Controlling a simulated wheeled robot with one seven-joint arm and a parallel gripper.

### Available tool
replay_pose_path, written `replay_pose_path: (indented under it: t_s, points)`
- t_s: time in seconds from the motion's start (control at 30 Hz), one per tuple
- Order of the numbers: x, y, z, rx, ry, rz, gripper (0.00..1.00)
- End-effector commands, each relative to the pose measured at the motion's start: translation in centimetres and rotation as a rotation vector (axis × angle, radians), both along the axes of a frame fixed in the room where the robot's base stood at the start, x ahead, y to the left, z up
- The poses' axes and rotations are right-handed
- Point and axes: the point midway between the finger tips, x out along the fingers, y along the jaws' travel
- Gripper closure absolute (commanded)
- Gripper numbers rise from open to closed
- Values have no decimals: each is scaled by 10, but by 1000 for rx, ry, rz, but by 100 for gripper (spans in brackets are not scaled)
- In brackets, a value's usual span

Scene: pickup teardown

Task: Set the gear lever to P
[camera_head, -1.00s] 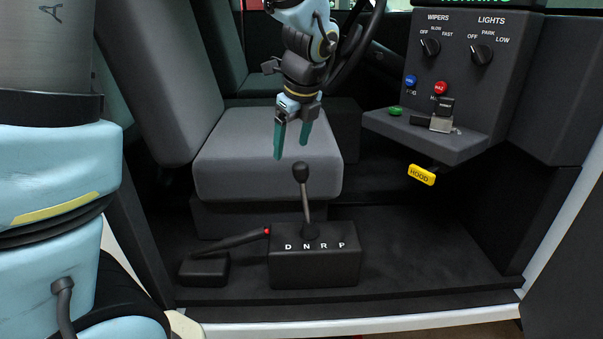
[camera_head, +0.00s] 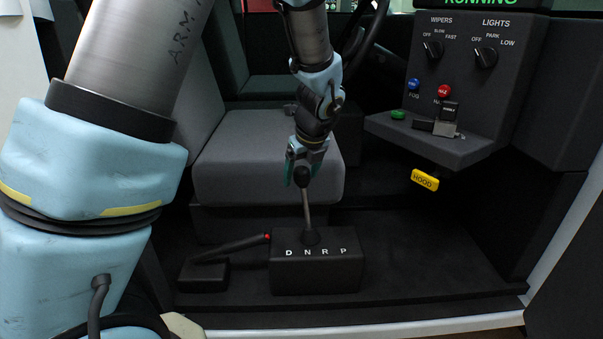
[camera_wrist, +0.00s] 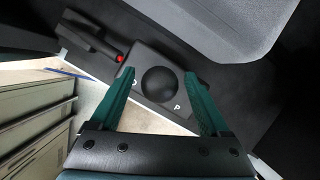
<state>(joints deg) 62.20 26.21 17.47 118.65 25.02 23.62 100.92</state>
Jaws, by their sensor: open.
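The gear lever (camera_head: 307,207) rises from a black box (camera_head: 315,275) marked D, N, R, P on its front. Its shaft leans slightly left at the top, and its base is near the N. My gripper (camera_head: 302,178) is open, pointing down, with its green fingers on either side of the dark round knob. In the wrist view the knob (camera_wrist: 160,83) lies between the spread fingertips of my gripper (camera_wrist: 163,92), with a gap on each side. The knob hides the middle letters there; a P shows to its right.
A handbrake lever with a red button (camera_head: 235,247) lies left of the gear box. A grey seat (camera_head: 235,170) stands behind. A dashboard panel (camera_head: 460,80) with knobs and buttons, and a yellow HOOD handle (camera_head: 425,180), are at right. The floor right of the box is clear.

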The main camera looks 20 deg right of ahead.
Motion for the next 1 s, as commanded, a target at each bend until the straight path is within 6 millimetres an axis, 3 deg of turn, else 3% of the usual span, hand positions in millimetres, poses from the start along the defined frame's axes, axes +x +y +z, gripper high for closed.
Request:
replay_pose_path:
  t_s: [0.3,1.0]
  points:
    - [1,0,-2,-1,0,0,20]
    - [1,0,-2,0,0,0,99]
